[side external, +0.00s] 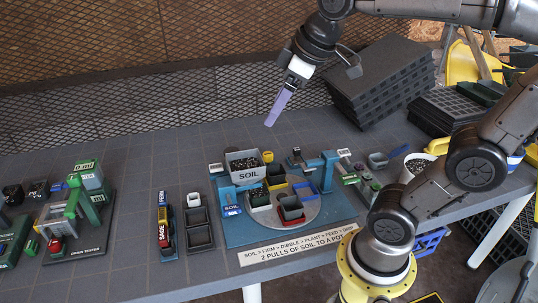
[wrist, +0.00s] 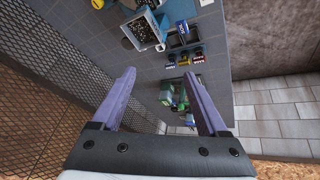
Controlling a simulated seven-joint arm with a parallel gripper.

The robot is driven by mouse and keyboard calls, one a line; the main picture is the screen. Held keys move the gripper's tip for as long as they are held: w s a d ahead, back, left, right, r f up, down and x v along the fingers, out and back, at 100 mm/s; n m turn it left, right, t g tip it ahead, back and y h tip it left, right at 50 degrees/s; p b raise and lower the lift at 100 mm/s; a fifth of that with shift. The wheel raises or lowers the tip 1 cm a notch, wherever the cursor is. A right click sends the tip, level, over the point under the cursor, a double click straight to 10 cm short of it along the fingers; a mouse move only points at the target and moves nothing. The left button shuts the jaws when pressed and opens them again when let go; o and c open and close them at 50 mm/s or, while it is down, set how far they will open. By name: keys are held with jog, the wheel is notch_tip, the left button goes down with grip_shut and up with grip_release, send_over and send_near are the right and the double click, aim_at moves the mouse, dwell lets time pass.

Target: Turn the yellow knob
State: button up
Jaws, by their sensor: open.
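A small yellow knob (side external: 268,157) shows beside the white soil hopper (side external: 243,165) in the side view. In the wrist view, a yellow round part (wrist: 97,4), which looks like this knob, is at the top edge, partly cut off. My gripper (side external: 271,122) is in the air above and behind the hopper, apart from the knob. In the wrist view, my gripper (wrist: 160,73) has its two purple fingers spread, with nothing between them. The side view shows the fingers almost edge-on.
The blue soil station has a grey turntable (side external: 298,212) carrying several pots. Empty black trays (side external: 202,238) and a sage feeder (side external: 166,225) stand left of it. A green drain tester (side external: 75,220) is farther left. Stacked black trays (side external: 382,75) and wire mesh (side external: 170,105) are behind.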

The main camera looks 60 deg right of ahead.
jog(key=w+d+g, duration=0.1)
jog(key=w+d, duration=0.5)
jog(key=w, duration=0.4)
jog(key=m+g, duration=0.3)
jog(key=g, duration=0.1)
send_over(268, 154)
notch_tip(268, 154, down, 21)
jog(key=shift+y, duration=0.3)
notch_tip(268, 154, down, 14)
jog(key=shift+r, duration=0.2)
grip_shut()
